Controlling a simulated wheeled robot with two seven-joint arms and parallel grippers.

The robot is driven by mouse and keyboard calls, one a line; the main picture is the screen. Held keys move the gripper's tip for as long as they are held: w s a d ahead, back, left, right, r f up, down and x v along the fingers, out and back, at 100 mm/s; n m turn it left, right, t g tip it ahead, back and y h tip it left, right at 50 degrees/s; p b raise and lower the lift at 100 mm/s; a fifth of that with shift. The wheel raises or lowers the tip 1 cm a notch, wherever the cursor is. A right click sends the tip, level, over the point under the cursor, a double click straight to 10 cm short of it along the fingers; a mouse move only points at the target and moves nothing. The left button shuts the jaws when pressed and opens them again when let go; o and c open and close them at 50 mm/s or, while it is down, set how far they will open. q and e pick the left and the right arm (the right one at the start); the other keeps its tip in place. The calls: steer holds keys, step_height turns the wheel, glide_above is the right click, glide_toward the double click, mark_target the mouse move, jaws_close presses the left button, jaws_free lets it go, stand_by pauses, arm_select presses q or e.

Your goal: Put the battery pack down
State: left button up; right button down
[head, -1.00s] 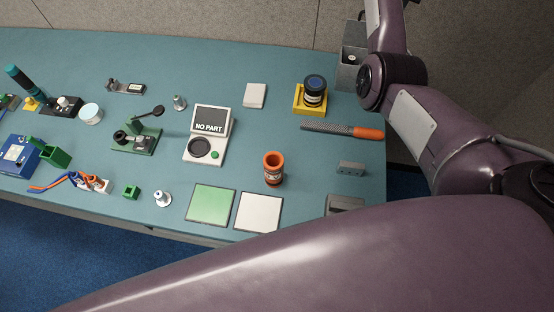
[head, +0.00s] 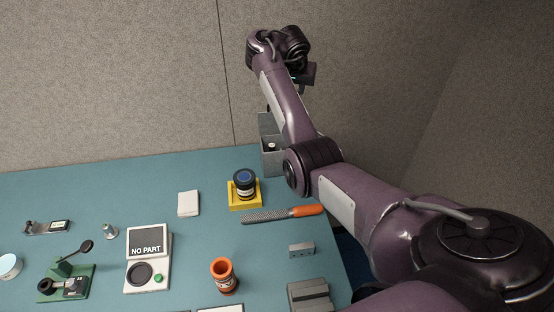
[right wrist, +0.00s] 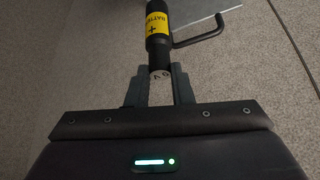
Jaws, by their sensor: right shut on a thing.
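The battery pack (right wrist: 157,38) shows in the right wrist view as a black cylinder with a yellow label marked with a plus. Its pale end sits between the fingers of my right gripper (right wrist: 159,80), which is shut on it; the far end runs out of the top of the picture. In the head view my right arm reaches up and back, with the hand (head: 307,73) raised above the table's far right, in front of the wall. The battery pack cannot be made out in the head view. My left gripper is not in view.
A grey open bin (head: 270,158) stands at the back right of the teal table (head: 90,185). A yellow holder (head: 244,205) with a dark jar, an orange-handled file (head: 305,210), an orange cup (head: 223,277) and a "NO PART" console (head: 148,258) stand nearby. A grey panel with a dark handle (right wrist: 204,36) is beside the pack.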

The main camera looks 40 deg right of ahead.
steer(key=shift+d+f+b, duration=0.15)
steer(key=shift+b, duration=0.4)
steer(key=shift+s+f+b, duration=0.1)
steer(key=shift+f+b, duration=0.3)
steer(key=shift+b, duration=0.05)
step_height(320, 180, down, 19)
steer(key=b, duration=0.9)
steer(key=shift+a+f, duration=0.2)
steer(key=shift+f, duration=0.1)
steer(key=c, duration=1.6)
jaws_free()
steer(key=shift+o, duration=0.2)
